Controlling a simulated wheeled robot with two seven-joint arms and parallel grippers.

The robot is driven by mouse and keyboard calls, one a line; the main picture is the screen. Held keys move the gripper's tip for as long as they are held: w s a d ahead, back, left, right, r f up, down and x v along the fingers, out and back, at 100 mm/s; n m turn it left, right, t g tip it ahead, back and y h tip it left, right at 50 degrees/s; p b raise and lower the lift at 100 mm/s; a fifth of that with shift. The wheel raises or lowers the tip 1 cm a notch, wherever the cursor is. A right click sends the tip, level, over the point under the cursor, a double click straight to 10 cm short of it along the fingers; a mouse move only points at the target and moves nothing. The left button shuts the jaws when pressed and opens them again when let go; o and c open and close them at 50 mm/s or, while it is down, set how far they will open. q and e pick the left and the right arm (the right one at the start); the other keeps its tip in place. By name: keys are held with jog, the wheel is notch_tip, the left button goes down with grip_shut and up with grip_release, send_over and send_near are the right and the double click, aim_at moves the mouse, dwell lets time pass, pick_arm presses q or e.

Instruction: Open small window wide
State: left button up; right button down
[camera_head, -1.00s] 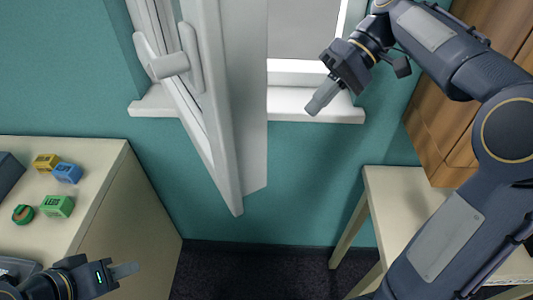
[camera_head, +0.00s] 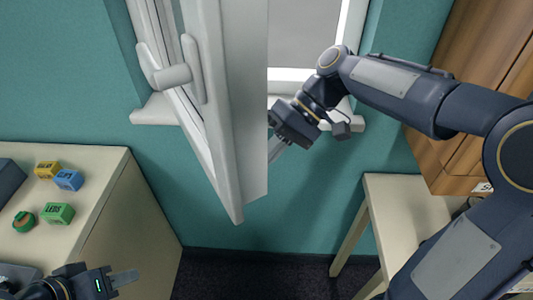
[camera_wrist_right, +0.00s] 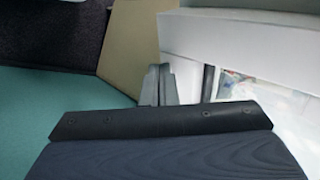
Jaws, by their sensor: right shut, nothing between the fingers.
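The small window's white sash (camera_head: 232,120) stands swung out into the room at an angle to the frame. Its white handle (camera_head: 172,75) is on the left face. My right gripper (camera_head: 276,150) is shut and empty, low beside the sash's right side. In the right wrist view, its fingers (camera_wrist_right: 158,85) are close to the white sash (camera_wrist_right: 235,40); I cannot tell whether they touch it. My left gripper (camera_head: 124,277) hangs at lower left, away from the window, near the left table; its jaw gap cannot be made out.
A white sill (camera_head: 155,110) runs under the window. The left table (camera_head: 95,165) holds a yellow block (camera_head: 46,169), a blue block (camera_head: 68,180) and a green block (camera_head: 58,213). A pale table (camera_head: 405,205) and a wooden cabinet (camera_head: 455,110) stand at right. The floor between is clear.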

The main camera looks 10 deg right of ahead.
aim_at(216, 179)
jog(key=shift+a, duration=0.1)
jog(key=shift+m+t, duration=0.7)
jog(key=s+a, duration=0.1)
jog(key=a, duration=0.2)
jog(key=s+a, duration=0.2)
jog(key=a, duration=0.2)
jog(key=s+a+b, duration=0.1)
jog(key=s+a, duration=0.1)
jog(key=a, duration=0.2)
jog(key=shift+a, duration=0.2)
jog(key=shift+d, duration=0.1)
